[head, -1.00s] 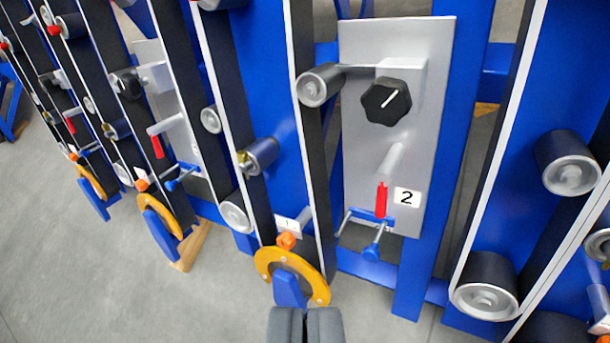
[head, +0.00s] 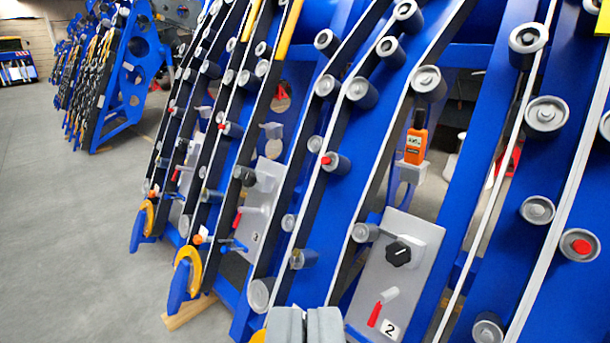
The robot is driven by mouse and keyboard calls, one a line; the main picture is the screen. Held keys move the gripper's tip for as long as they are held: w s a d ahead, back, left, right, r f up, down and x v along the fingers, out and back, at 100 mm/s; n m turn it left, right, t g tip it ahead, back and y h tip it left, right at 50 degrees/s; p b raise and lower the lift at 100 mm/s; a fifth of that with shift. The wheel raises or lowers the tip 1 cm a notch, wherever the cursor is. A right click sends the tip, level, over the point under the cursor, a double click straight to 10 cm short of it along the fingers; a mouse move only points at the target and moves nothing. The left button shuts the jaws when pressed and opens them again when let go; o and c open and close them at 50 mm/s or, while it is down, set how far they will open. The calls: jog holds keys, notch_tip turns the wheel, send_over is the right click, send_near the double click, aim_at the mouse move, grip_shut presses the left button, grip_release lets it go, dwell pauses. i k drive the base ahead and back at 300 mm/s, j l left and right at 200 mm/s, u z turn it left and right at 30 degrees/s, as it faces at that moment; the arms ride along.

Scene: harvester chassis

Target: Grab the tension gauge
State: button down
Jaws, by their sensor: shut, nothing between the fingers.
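The holder is on the blue frame, right of centre in the upper half of the head view. My gripper (head: 305,322) is at the bottom centre, shut and empty. It is well apart from the gauge, which appears above it and to the right. The gauge's front is visible, while its lower end is hidden in the holder.
Blue frames with belts and grey rollers (head: 428,82) fill the middle and right. A grey plate (head: 418,238) with a black knob (head: 398,253), a red-tipped lever (head: 374,314) and a "2" label stands below the gauge. Grey floor (head: 75,235) is open on the left.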

aim_at(417, 137)
jog(key=i+j+z, duration=0.65)
jog(key=j+z, duration=0.15)
jog(key=j, duration=0.2)
jog(key=i+j+z, duration=0.15)
jog(key=i+z, duration=0.15)
